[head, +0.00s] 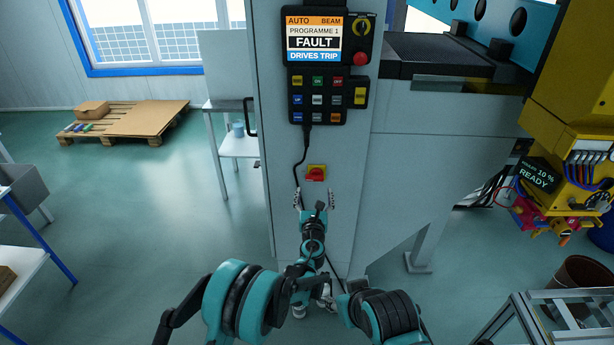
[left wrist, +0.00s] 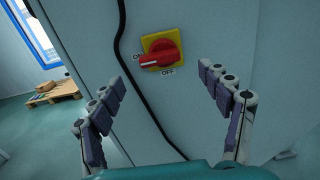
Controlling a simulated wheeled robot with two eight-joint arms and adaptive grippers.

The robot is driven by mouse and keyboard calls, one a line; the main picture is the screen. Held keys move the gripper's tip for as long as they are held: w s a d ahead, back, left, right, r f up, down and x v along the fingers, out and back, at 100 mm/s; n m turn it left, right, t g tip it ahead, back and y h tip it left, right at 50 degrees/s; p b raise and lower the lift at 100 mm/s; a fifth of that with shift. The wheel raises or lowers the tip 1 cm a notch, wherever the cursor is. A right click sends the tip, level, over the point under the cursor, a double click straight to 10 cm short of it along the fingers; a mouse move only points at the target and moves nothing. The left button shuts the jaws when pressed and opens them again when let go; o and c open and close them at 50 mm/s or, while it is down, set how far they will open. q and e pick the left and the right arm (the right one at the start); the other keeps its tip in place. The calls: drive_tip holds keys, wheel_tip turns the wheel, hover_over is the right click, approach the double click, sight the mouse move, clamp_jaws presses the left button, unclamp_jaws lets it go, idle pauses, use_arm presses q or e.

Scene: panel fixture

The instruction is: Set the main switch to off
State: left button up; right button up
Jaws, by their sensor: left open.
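The main switch (head: 316,173) is a red rotary knob on a yellow square plate on the front of the grey cabinet. In the left wrist view the red knob (left wrist: 158,57) lies nearly level, its grip end pointing left to the ON mark; the OFF mark is below it. My left gripper (head: 314,199) is just below the switch, open and empty. In the left wrist view its fingers (left wrist: 160,78) are spread on either side below the knob, apart from it. My right arm shows low in the head view; its gripper is too unclear to read.
A control panel (head: 315,70) above the switch shows FAULT and DRIVES TRIP. A black cable (left wrist: 125,60) hangs from it, just left of the switch. A white stand (head: 232,142) is left of the cabinet. A yellow machine (head: 568,125) stands at the right.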

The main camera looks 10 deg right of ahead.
sight(315, 180)
use_arm(q)
drive_tip(key=b+x, duration=0.1)
drive_tip(key=x, duration=0.5)
drive_tip(key=shift+w+f+b, duration=0.1)
drive_tip(key=shift+b, duration=0.2)
drive_tip(key=shift+w+d, duration=0.1)
drive_tip(key=shift+w, duration=0.25)
drive_tip(key=c, duration=1.2)
